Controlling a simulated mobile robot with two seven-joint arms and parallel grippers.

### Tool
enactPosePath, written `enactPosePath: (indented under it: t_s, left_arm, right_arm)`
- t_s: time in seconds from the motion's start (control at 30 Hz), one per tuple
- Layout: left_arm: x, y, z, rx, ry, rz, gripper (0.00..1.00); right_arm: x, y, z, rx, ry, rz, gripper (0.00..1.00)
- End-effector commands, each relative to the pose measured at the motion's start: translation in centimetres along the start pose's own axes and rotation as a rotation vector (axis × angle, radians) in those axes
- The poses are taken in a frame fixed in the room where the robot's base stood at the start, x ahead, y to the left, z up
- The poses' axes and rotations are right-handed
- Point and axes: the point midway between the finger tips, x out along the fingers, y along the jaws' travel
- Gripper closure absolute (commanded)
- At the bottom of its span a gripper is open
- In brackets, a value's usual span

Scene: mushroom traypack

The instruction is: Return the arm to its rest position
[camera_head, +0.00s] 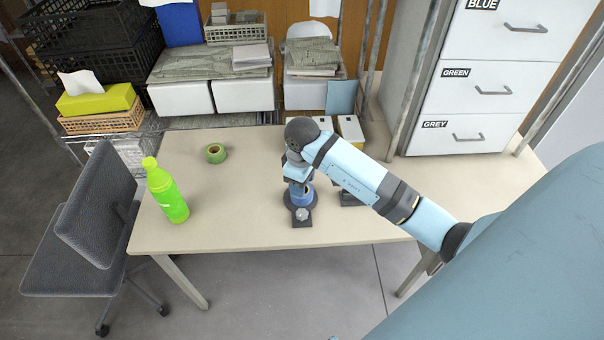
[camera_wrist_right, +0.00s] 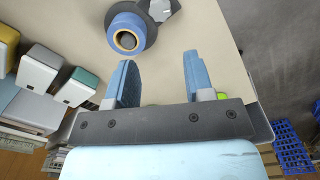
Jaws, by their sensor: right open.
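My right arm reaches in from the right over the desk in the head view. Its gripper (camera_head: 297,172) points down, just above or behind a blue tape roll (camera_head: 301,197) on a dark tape dispenser (camera_head: 302,220); the arm partly hides them. In the wrist view the right gripper (camera_wrist_right: 158,58) has its two blue fingers wide apart with nothing between them. The blue tape roll (camera_wrist_right: 127,36) lies beyond the fingertips there, apart from them. My left gripper is not in view.
The desk (camera_head: 240,215) holds a green bottle (camera_head: 168,195) at left and a green tape roll (camera_head: 216,153). White boxes (camera_head: 350,130) stand behind the arm, and a dark object (camera_head: 350,199) lies under it. A grey chair (camera_head: 95,205) and labelled drawers (camera_head: 470,90) flank the desk.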

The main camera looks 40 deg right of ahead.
Motion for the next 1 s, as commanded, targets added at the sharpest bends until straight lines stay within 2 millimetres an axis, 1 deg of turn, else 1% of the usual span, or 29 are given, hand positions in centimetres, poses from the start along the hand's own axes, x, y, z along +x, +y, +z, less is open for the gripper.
enactPosePath:
  t_s: [0.37, 0.47, 0.53, 0.57, 0.6, 0.67, 0.7, 0.77, 0.8, 0.87, 0.9, 0.97, 1.0]
  left_arm:
    - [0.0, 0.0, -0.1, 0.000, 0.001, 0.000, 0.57]
    - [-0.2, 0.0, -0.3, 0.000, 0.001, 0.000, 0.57]
    - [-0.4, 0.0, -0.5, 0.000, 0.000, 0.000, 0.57]
    - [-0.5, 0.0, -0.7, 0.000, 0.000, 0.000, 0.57]
    - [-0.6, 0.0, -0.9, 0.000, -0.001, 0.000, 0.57]
    - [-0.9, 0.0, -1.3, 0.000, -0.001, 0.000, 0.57]
    - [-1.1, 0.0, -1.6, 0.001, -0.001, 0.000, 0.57]
    - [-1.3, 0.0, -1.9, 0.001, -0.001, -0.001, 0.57]
    - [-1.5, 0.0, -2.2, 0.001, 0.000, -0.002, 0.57]
    - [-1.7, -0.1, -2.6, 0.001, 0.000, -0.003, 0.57]
    - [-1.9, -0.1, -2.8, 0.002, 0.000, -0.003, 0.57]
    - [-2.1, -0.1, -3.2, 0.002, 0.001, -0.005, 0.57]
    - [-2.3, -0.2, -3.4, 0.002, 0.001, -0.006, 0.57]
  right_arm:
    - [0.1, -0.1, 0.0, -0.005, 0.003, -0.004, 0.52]
    - [0.4, -1.5, -0.3, -0.075, 0.045, -0.059, 0.52]
    - [0.9, -3.9, -0.8, -0.191, 0.126, -0.151, 0.52]
    - [1.0, -5.3, -1.0, -0.255, 0.179, -0.201, 0.52]
    - [1.0, -7.5, -1.4, -0.346, 0.269, -0.276, 0.52]
    - [0.6, -11.0, -1.9, -0.478, 0.439, -0.386, 0.52]
    - [0.0, -13.3, -2.2, -0.554, 0.573, -0.451, 0.52]
    - [-1.5, -16.2, -2.6, -0.632, 0.786, -0.521, 0.52]
    - [-2.7, -17.8, -2.8, -0.660, 0.932, -0.548, 0.52]
    - [-4.6, -19.4, -2.9, -0.663, 1.145, -0.556, 0.52]
    - [-5.9, -20.1, -3.0, -0.640, 1.280, -0.541, 0.52]
    - [-7.7, -20.4, -2.9, -0.575, 1.461, -0.487, 0.52]
    - [-8.7, -20.2, -2.8, -0.511, 1.560, -0.434, 0.52]
